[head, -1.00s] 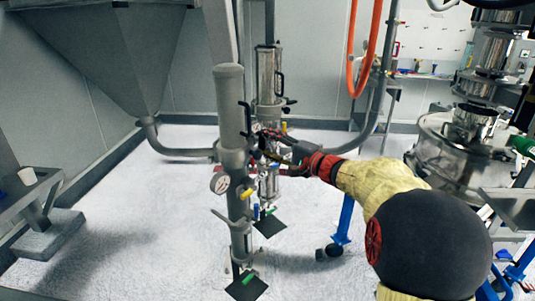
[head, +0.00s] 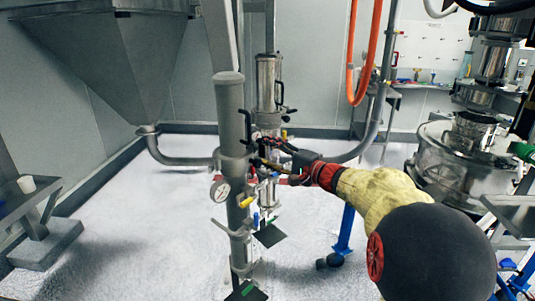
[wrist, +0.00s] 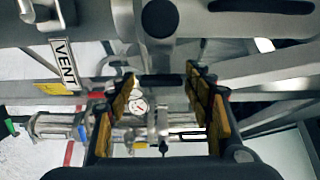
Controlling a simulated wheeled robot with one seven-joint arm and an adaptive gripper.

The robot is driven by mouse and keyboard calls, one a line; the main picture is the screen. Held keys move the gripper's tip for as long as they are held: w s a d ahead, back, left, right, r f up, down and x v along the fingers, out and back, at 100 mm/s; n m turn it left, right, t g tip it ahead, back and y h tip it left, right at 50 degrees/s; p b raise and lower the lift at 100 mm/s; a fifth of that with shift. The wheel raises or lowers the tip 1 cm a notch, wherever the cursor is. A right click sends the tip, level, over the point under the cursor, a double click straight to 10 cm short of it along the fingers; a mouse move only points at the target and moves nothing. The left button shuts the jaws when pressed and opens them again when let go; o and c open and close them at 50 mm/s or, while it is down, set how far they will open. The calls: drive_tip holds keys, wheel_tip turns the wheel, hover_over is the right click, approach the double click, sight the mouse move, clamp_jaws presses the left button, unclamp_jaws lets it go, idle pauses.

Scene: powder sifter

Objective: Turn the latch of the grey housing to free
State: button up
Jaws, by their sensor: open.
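The grey housing (head: 230,115) is a tall upright grey cylinder on a pipe, left of centre in the head view. A dark handle (head: 246,124), which looks like the latch, stands on its right side; I cannot tell its turn position. My gripper (head: 262,156) reaches in from the right, close beside the housing just below this handle. In the wrist view my gripper (wrist: 165,105) is open, its yellowish pads apart. A grey arm with a black round knob (wrist: 160,18) and a black end (wrist: 160,79) shows at the top middle, its lower end near the gap between the fingers. Contact is not clear.
A pressure gauge (head: 220,190) and a yellow handle (head: 245,200) sit below on the pipe. A "VENT" label (wrist: 65,62) hangs at left in the wrist view. A hopper (head: 105,60) fills the upper left. Open floor lies left.

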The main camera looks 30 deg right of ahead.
drive_tip(key=v, duration=1.2)
idle(0.3)
